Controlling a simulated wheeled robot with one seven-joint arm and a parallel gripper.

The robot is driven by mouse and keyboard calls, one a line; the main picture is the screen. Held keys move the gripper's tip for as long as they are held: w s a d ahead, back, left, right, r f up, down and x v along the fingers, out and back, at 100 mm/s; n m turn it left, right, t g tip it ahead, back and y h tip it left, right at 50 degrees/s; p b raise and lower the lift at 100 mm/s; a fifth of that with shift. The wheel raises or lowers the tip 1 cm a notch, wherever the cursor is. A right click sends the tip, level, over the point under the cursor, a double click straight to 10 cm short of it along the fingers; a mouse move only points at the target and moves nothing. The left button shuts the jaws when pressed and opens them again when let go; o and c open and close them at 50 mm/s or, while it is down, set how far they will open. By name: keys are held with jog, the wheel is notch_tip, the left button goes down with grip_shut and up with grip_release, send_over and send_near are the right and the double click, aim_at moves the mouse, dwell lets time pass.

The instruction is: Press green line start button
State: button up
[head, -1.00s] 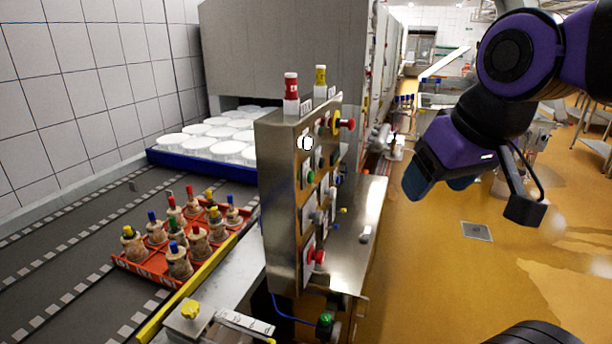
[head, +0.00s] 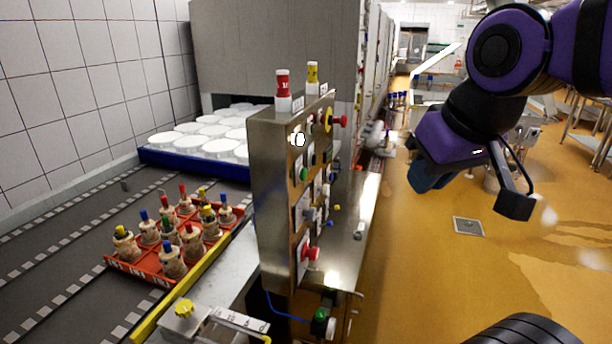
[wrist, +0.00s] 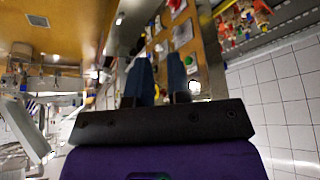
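A steel control panel (head: 270,205) stands left of centre in the head view, seen at a steep angle. On its button face are a green button (head: 304,174), a red button (head: 310,253) and a red knob on yellow (head: 338,120). Another green button (head: 321,314) sits on a small box low beside the panel. The labels are too small to read. My gripper (head: 422,182) hangs to the right of the panel, apart from it. In the wrist view, its two blue fingers (wrist: 160,68) are spread with a gap between them, empty, and the panel's button face (wrist: 180,38) lies beyond.
A conveyor (head: 60,285) left of the panel carries a red crate (head: 140,272) of bottles with coloured caps. A blue tray (head: 190,161) of white moulds sits behind. Red and yellow lamps top the panel. The orange floor (head: 410,290) to the right is open, with a drain (head: 468,227).

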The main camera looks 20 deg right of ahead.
grip_shut()
dwell(1.4)
